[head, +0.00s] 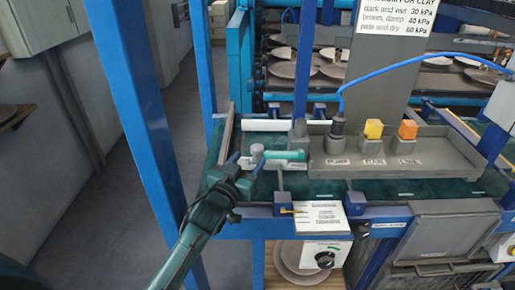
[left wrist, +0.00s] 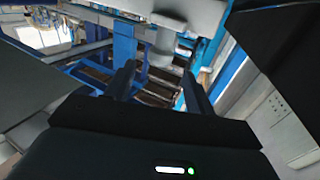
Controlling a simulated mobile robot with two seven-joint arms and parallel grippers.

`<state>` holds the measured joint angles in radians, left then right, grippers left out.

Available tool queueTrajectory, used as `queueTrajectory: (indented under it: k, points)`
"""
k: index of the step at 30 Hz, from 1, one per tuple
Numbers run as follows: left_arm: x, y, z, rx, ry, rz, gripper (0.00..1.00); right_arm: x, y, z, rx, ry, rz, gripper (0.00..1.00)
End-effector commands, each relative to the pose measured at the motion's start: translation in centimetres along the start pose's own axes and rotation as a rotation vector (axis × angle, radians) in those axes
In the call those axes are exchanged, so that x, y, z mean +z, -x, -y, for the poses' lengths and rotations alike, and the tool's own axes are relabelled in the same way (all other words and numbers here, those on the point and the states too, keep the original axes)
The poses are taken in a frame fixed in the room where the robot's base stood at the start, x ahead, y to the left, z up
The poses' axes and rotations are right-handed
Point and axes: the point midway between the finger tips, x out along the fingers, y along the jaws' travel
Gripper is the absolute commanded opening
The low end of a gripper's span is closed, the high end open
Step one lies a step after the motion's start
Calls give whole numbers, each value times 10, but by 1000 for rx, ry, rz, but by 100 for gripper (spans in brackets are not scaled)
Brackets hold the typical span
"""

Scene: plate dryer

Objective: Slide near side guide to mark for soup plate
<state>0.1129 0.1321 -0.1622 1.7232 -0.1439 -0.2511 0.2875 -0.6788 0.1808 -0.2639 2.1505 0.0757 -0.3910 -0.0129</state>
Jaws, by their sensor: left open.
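My left gripper (head: 243,163) reaches in from the left, over the left end of the dark green belt. In the left wrist view its two dark fingers (left wrist: 158,88) stand apart with nothing between them. Just right of it are a grey round knob (head: 257,152) and a teal cylinder (head: 284,155); I cannot tell whether it touches the knob. What seems to be the near side guide, a pale rail (head: 290,165), lies beside them, partly hidden.
A grey tray (head: 440,152) to the right holds orange and yellow blocks and a blue hose fitting. A blue post (head: 135,90) stands left of my arm. A far pale rail (head: 272,125) crosses behind. Plates (head: 294,71) lie on racks at the back.

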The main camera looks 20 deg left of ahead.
Motion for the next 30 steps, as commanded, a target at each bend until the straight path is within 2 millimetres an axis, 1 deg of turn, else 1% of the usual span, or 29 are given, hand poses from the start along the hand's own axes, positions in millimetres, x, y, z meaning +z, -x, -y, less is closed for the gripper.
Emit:
queueTrajectory:
  k: [1,6,9,12,16,23,30]
  points:
    - [-1,-12,0,0,0,-2,54,1,0,0,0,1,1,36]
    - [-1,-44,-1,1,0,-1,54,2,-1,-1,1,0,3,36]
    - [0,-55,-1,1,0,0,54,4,-2,-1,2,-2,4,36]
    - [0,-63,-1,1,0,0,54,4,-2,-2,2,-3,5,36]
    - [0,-67,0,1,0,0,54,4,-2,-2,3,-4,5,36]
    - [0,-67,-1,1,0,0,54,3,-2,-2,4,-8,2,36]
    - [0,-67,-1,1,0,0,36,2,-3,-1,4,-12,-1,36]
